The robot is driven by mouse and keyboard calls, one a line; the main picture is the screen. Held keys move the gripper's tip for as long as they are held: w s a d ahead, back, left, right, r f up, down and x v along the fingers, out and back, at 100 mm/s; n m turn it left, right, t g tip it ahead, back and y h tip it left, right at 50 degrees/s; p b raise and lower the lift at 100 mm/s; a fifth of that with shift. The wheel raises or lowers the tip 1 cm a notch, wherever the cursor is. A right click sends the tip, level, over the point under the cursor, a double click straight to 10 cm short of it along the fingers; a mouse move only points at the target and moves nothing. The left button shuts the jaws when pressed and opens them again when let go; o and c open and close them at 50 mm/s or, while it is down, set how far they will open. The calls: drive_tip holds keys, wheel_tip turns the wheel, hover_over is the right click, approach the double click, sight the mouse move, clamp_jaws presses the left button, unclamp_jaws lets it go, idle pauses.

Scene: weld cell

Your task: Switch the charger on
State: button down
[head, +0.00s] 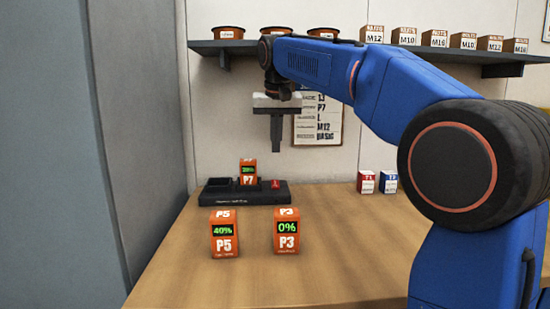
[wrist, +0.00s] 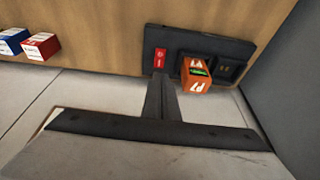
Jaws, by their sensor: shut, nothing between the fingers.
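The black charger (head: 218,196) stands at the back left of the bench. Its red switch (head: 275,184) is at its right end; whether it is on or off cannot be told. The orange battery P7 (head: 248,176) sits in the charger beside the switch, and the slot left of it is empty. My gripper (head: 276,150) is shut and empty, pointing down above the switch and apart from it in the head view. In the wrist view the fingers (wrist: 161,77) reach toward the switch (wrist: 161,57), with P7 (wrist: 196,77) close beside them.
Orange batteries P5 (head: 224,240) and P3 (head: 287,236) stand in front of the charger, showing 40% and 0%. A red box (head: 366,183) and a blue box (head: 388,183) stand to the right. A shelf (head: 225,47) holds bowls and labelled boxes.

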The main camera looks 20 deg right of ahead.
sight(275, 181)
drive_tip(key=shift+v, duration=1.05)
drive_tip(key=shift+w+r+t, duration=0.15)
drive_tip(key=shift+w+t, duration=0.05)
drive_tip(key=shift+t, duration=0.1)
drive_tip(key=x, duration=1.4)
drive_tip(key=shift+d, duration=0.15)
